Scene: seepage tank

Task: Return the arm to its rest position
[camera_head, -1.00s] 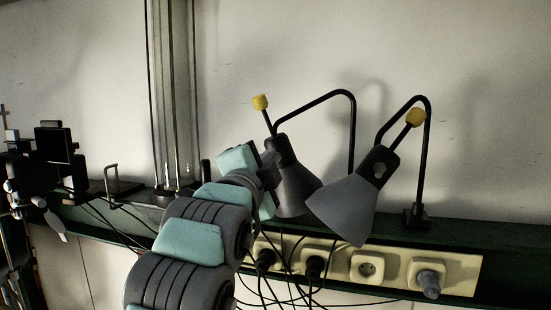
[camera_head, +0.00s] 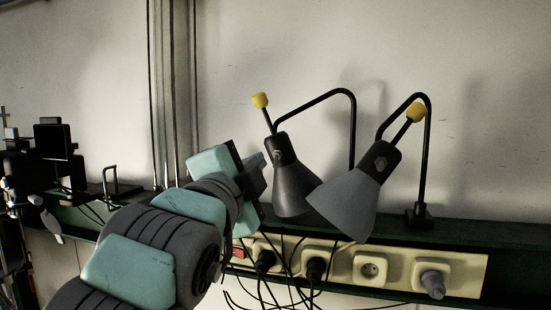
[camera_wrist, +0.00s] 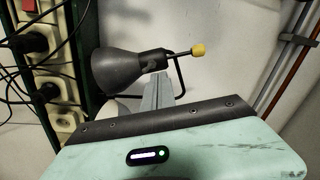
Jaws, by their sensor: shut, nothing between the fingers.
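My teal and grey arm reaches in from the bottom of the head view. My gripper (camera_head: 262,160) is at its end, just left of the left lamp (camera_head: 291,185). In the wrist view my gripper's grey fingers (camera_wrist: 158,88) are together and empty. They point toward a grey lamp (camera_wrist: 125,72) with a yellow knob (camera_wrist: 198,50). In the head view, I cannot tell the exact gap between the gripper and the left lamp. The right lamp (camera_head: 348,200) hangs further right on its black bent arm.
A green rail (camera_head: 500,245) runs along the wall under the lamps. A socket strip (camera_head: 455,270) with plugs and loose black cables sits below it. Black equipment (camera_head: 50,140) is at the left. The upper wall is clear.

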